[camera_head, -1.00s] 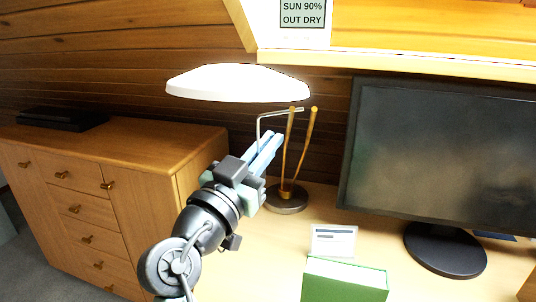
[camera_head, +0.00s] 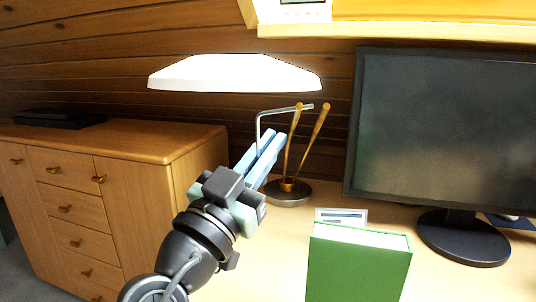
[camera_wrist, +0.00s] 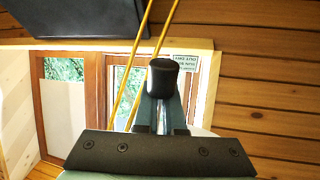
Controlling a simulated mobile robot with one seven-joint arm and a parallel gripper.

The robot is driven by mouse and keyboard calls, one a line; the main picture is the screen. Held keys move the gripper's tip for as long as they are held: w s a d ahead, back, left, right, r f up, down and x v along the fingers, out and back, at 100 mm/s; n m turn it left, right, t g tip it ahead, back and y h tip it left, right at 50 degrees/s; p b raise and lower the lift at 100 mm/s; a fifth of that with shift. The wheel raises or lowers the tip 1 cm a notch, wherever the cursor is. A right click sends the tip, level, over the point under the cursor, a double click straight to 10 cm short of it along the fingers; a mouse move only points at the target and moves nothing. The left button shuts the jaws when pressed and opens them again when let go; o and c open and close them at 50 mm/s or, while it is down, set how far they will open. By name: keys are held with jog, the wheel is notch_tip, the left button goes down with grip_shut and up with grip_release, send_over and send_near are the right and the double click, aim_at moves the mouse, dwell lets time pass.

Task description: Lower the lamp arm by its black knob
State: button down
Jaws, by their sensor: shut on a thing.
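The desk lamp has a wide white shade (camera_head: 235,75), a bent grey metal rod (camera_head: 258,130), two brass-coloured rods (camera_head: 310,140) and a round dark base (camera_head: 289,194) on the desk. Its black knob (camera_wrist: 163,77) shows in the wrist view on a short metal stem, between my fingers. My gripper (camera_head: 267,147) is below the shade, left of the brass rods, pointing up and right. It is shut on the knob; its fingers also show in the wrist view (camera_wrist: 162,112). The knob is hidden in the head view.
A monitor (camera_head: 445,130) stands right of the lamp. A wooden drawer cabinet (camera_head: 150,180) is at left. A sloping wood-panelled wall is behind.

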jog(key=shift+f, duration=0.4)
jog(key=c, duration=1)
grip_release()
jog(key=shift+a, duration=0.1)
jog(key=shift+s, duration=0.1)
jog(key=shift+r+v, duration=0.1)
jog(key=shift+v, duration=3.15)
jog(key=shift+r+v, duration=0.15)
jog(key=shift+v, duration=3.1)
jog(key=shift+s+a, duration=0.1)
